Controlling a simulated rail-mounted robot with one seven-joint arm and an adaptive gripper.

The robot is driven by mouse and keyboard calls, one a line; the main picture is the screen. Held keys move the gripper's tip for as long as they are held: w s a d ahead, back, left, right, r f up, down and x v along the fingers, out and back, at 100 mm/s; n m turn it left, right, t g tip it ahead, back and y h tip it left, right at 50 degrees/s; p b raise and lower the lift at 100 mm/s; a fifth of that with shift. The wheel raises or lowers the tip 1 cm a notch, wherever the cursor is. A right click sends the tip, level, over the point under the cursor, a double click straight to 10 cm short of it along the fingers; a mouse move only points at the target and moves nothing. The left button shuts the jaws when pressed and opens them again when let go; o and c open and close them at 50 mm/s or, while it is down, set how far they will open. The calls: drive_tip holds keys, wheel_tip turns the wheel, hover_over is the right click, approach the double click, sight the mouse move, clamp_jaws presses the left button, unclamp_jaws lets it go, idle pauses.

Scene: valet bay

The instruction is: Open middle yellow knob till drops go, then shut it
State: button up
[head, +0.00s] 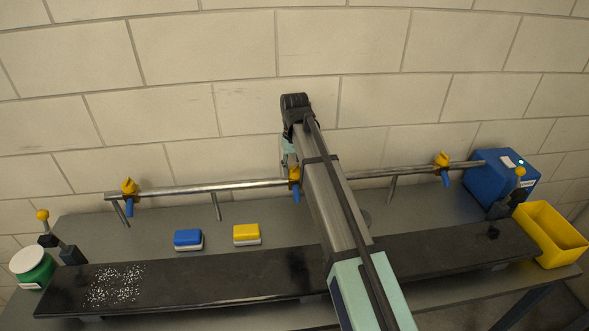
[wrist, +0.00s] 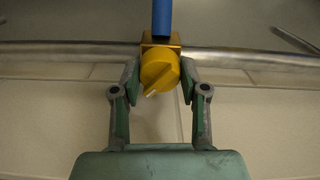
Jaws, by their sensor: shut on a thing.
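The middle yellow knob (head: 294,175) sits on a metal pipe (head: 235,187) along the wall, partly hidden behind my arm in the head view. In the wrist view the knob (wrist: 158,70) is round, with a white mark pointing down and left. My gripper (wrist: 159,82) has one finger on each side of it and is shut on it. A blue nozzle (wrist: 162,17) extends from the valve's yellow body. No drops are visible at this nozzle; its outlet is out of the wrist view.
Other yellow valves with blue nozzles stand at left (head: 129,187) and right (head: 442,160). A blue sponge (head: 188,239) and a yellow sponge (head: 247,234) lie on the bench. A dark slab (head: 220,281) with white specks runs in front. A yellow bin (head: 550,235) is at right.

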sight(295, 167)
drive_tip(key=n, duration=0.4)
drive_tip(key=shift+f+n, duration=0.1)
drive_tip(key=shift+n, duration=0.2)
drive_tip(key=shift+n+b, duration=0.3)
drive_tip(key=shift+n, duration=1.3)
drive_tip(key=o, duration=1.1)
drive_tip(key=shift+o, duration=0.2)
wheel_tip(295, 167, up, 12)
